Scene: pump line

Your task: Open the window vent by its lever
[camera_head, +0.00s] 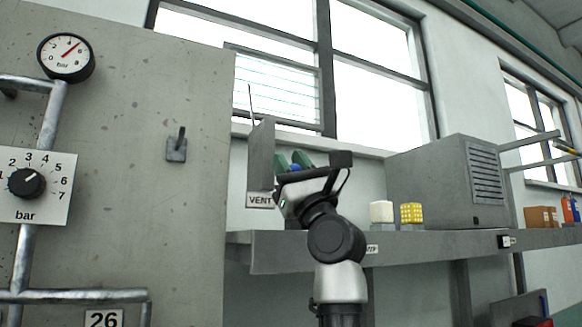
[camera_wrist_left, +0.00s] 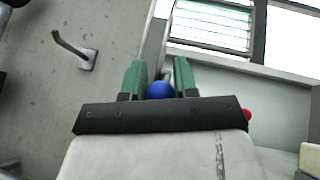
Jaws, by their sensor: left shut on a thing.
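The window vent (camera_head: 275,88) is a set of glass slats with thin greenish edges, low in the tall window. It also shows at the top of the left wrist view (camera_wrist_left: 212,25). A grey upright plate (camera_head: 262,155) with a VENT label (camera_head: 260,200) stands below it. My left gripper (camera_head: 290,160) has green fingers and is beside this plate. In the left wrist view the fingers (camera_wrist_left: 159,80) are shut around the lever's blue ball knob (camera_wrist_left: 160,91). The knob's lower part is hidden by the gripper body, and most of the lever is hidden.
A concrete wall (camera_head: 120,130) with a small hook (camera_head: 177,147), a gauge (camera_head: 66,57) and a dial (camera_head: 27,183) fills the left. A grey shelf (camera_head: 430,243) carries a white block (camera_head: 381,212), a yellow block (camera_head: 411,213) and a louvred grey box (camera_head: 450,185) to the right.

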